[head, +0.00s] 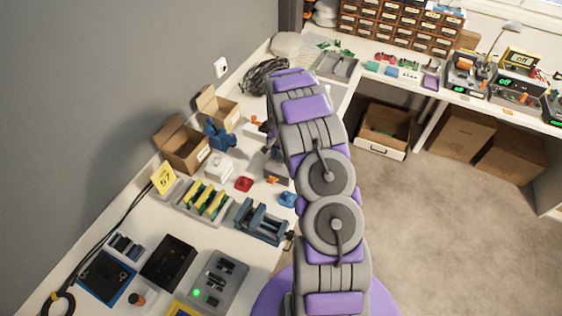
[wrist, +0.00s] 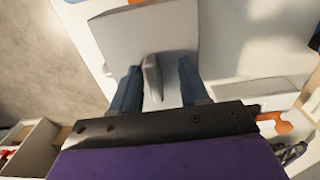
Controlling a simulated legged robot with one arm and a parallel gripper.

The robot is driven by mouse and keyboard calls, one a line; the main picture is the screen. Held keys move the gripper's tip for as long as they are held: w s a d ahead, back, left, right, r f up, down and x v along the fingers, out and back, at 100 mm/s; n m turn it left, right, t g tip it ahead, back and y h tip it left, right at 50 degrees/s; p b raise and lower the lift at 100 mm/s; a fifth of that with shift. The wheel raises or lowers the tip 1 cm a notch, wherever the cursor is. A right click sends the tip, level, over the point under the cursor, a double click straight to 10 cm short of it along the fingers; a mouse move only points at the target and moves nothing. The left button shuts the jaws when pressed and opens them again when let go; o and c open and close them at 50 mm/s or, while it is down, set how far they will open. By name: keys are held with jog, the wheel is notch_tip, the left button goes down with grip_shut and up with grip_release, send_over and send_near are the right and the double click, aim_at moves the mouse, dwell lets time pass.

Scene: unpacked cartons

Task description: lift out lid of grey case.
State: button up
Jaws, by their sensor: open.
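In the wrist view, a flat pale grey panel with an upright grey fin on it, which looks like the lid (wrist: 172,28) of the grey case, lies under my gripper (wrist: 160,68). My gripper's two blue-grey fingers are apart, one on each side of the fin (wrist: 153,78); I cannot tell whether either touches it. In the head view, a grey box, likely the case (head: 277,166), stands on the bench, partly hidden behind my arm. My gripper is hidden there.
Left of my arm are a blue vise (head: 262,221), a red piece (head: 243,184), a white block (head: 218,168) and open cartons (head: 183,146). In the wrist view an orange piece (wrist: 273,121) lies to the right. The floor (head: 420,215) right of the bench is open.

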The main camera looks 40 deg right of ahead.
jog(key=shift+d+f, duration=0.2)
jog(key=shift+d, duration=0.8)
jog(key=c, duration=0.3)
jog(key=shift+d, duration=0.1)
jog(key=c, duration=0.3)
jog(key=shift+s+a, duration=0.1)
jog(key=shift+a, duration=0.55)
grip_shut()
jog(key=shift+d, duration=0.1)
jog(key=shift+d, duration=0.1)
jog(key=shift+r, duration=0.15)
jog(key=shift+r, duration=0.2)
notch_tip(320, 180, up, 3)
jog(key=shift+p, duration=0.5)
jog(key=s+r+p, duration=0.1)
jog(key=s, duration=1.5)
jog(key=shift+d+r+p, duration=0.15)
jog(key=shift+r+p, duration=0.05)
jog(key=shift+p, duration=0.15)
